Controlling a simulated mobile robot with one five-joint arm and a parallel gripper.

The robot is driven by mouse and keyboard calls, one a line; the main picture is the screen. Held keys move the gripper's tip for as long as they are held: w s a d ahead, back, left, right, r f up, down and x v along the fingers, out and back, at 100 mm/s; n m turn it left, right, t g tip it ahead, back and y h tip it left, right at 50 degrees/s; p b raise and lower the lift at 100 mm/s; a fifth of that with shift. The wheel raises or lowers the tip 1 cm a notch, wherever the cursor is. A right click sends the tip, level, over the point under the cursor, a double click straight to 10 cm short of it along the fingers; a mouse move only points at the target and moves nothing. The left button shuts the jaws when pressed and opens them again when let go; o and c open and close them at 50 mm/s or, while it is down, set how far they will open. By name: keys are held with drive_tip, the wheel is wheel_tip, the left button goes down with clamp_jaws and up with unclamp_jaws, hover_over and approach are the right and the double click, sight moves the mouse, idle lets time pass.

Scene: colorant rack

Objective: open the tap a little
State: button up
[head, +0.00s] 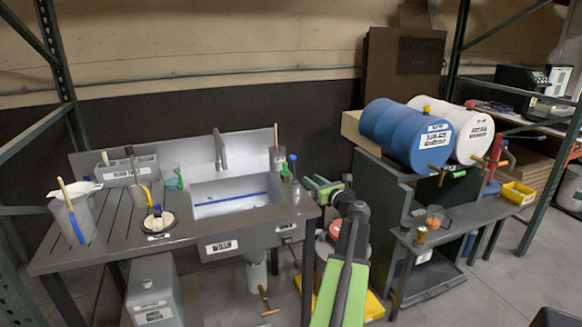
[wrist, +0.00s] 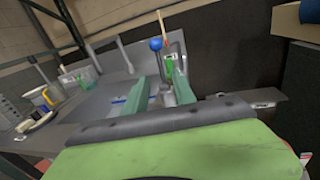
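A grey spout (head: 219,150) rises behind the sink basin (head: 232,190). A lever with a blue ball knob (head: 292,158) stands at the sink's right rear corner. In the wrist view the blue knob (wrist: 155,44) shows beyond and between the fingers, its stem partly hidden. My gripper (head: 318,187) is just right of the sink, with its green fingers pointing towards the lever. In the wrist view my gripper (wrist: 158,88) has its fingers apart, with nothing clearly held. I cannot tell whether a finger touches the lever.
A grey cup (head: 277,158) with a brush stands by the lever. A jug with tools (head: 72,213) and a lidded pot (head: 158,220) stand on the left counter. Blue (head: 405,132) and white (head: 463,130) drums with taps lie on a rack to the right.

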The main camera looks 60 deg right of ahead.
drive_tip(key=x, duration=1.6)
drive_tip(key=shift+w, duration=0.1)
drive_tip(key=shift+c, duration=0.3)
clamp_jaws()
